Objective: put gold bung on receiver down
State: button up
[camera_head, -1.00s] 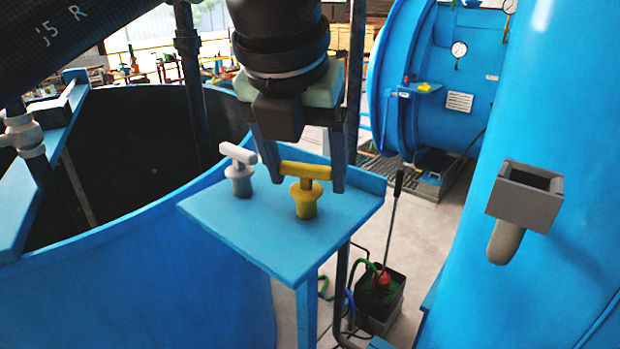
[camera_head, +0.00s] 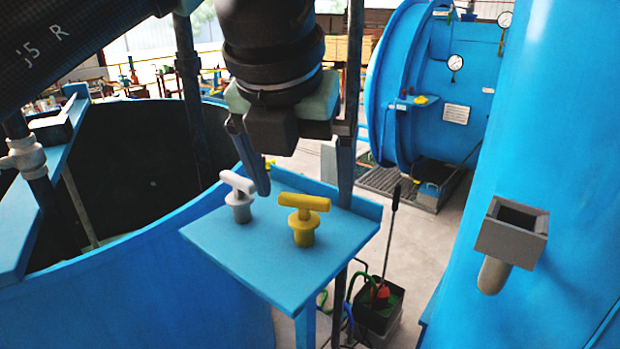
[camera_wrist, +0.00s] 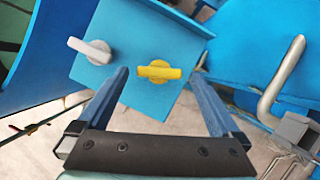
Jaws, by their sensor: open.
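The gold bung (camera_head: 303,229), a yellow T-handled plug, stands upright on a small blue shelf (camera_head: 262,263). It also shows in the wrist view (camera_wrist: 158,72) from above. A similar white bung (camera_head: 239,208) stands to its left. My gripper (camera_head: 304,198) is open and empty, pointing down just behind and above the gold bung in the head view. In the wrist view, the gold handle appears between the fingertips (camera_wrist: 159,76), with gaps on both sides. I cannot tell for certain which part is the receiver.
A grey square socket with a rounded lower end (camera_head: 511,233) is fixed to the large blue vessel (camera_head: 570,130) at right. A big open blue tank (camera_head: 190,300) lies left. Dark vertical pipes stand near my arm. A black bin (camera_head: 380,308) is on the floor below.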

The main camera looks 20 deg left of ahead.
jog(key=p+v, duration=0.6)
jog(key=v, duration=0.3)
jog(key=shift+r, duration=0.15)
jog(key=w+d+r+n+t+h, duration=0.3)
jog(key=d+r+t, duration=0.1)
jog(key=d, duration=0.4)
jog(key=w+d+r+n+t+h, duration=0.3)
jog(key=w+d, duration=0.1)
jog(key=d, duration=0.3)
jog(key=s+d+r+n+t+h, duration=0.2)
jog(key=d+r+n+t+h, duration=0.3)
jog(key=r+n, duration=0.35)
jog(key=s+a+r+n+t+y, duration=0.1)
jog(key=s+a+n+t+y, duration=0.3)
jog(key=n, duration=0.7)
jog(key=s+a+r+n+t+y, duration=0.1)
jog(key=s+a+n+t+y, duration=0.4)
jog(key=n, duration=0.5)
jog(key=shift+s+a+r+n+t+y, duration=0.2)
jog(key=shift+s+n+t+y, duration=0.15)
jog(key=shift+t+y, duration=0.7)
jog(key=shift+d, duration=0.1)
